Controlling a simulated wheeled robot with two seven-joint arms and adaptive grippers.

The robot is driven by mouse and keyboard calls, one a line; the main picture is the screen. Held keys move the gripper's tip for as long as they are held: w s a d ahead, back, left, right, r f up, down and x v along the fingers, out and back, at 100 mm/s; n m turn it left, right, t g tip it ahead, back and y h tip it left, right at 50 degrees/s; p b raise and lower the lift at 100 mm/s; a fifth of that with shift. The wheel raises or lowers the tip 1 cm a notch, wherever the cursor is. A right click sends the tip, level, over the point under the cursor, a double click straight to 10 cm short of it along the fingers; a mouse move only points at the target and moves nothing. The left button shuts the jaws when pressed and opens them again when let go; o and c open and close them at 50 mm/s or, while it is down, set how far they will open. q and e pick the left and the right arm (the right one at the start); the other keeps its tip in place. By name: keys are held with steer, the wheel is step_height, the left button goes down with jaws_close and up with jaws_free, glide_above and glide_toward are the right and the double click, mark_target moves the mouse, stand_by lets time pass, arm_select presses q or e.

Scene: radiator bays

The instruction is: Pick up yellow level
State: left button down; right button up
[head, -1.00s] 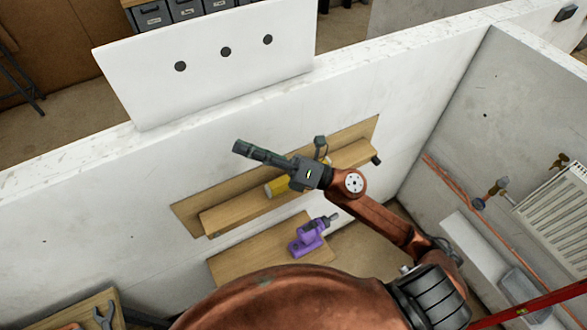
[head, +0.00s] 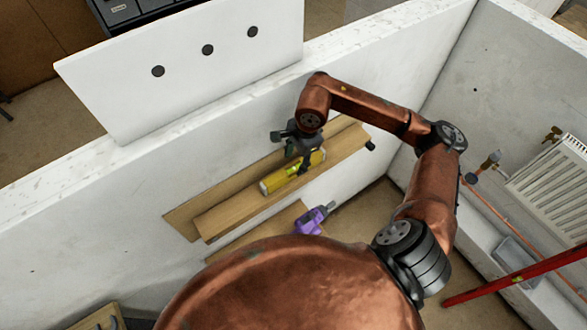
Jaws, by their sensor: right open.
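The yellow level (head: 272,184) lies lengthwise on the wooden wall shelf (head: 225,219). My right gripper (head: 297,156) is open and points down over the right half of the level. One dark finger overlaps the level in the picture and hides part of it. I cannot tell whether the fingers touch it. My left gripper is not in view.
A purple drill (head: 313,218) sits on a lower wooden surface below the shelf. A white panel with three dark holes (head: 180,65) stands at the wall top. A red bar (head: 525,273) and a radiator (head: 555,182) are at the right.

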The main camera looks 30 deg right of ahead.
mark_target(294, 167)
steer(key=shift+f, duration=0.45)
steer(key=f, duration=0.1)
steer(key=f+p, duration=0.1)
steer(key=f, duration=0.1)
steer(key=shift+w+f, duration=0.2)
steer(key=shift+f, duration=0.1)
steer(key=shift+f+p, duration=0.3)
steer(key=shift+f, duration=0.2)
steer(key=shift+c, duration=0.5)
steer(key=shift+w, duration=0.1)
jaws_close()
